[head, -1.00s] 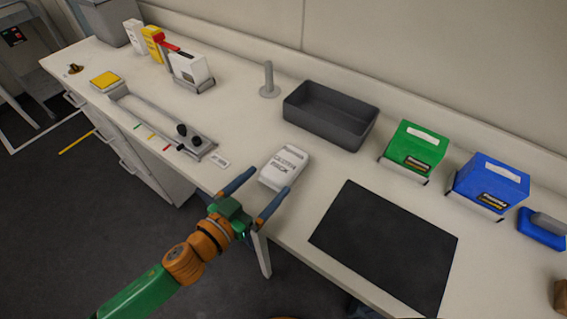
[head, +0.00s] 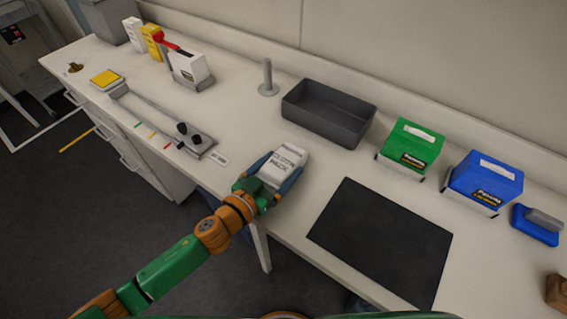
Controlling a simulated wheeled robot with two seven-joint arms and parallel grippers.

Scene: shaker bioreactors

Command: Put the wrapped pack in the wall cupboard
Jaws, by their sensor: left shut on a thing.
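The wrapped pack (head: 285,160) is a white packet with dark print, lying at the front part of the bench, left of the black mat. My left gripper (head: 277,176) reaches in from the lower left with one blue finger on each side of the pack, and it is shut on the pack. I cannot tell whether the pack is lifted off the bench. The wall cupboard is not in view. My right gripper is not in view.
A grey open bin (head: 327,117) stands behind the pack. A black mat (head: 381,241), a green box (head: 409,147) and a blue box (head: 482,184) are to the right. A grey rail fixture (head: 150,114) and a grey post (head: 268,80) are to the left and behind.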

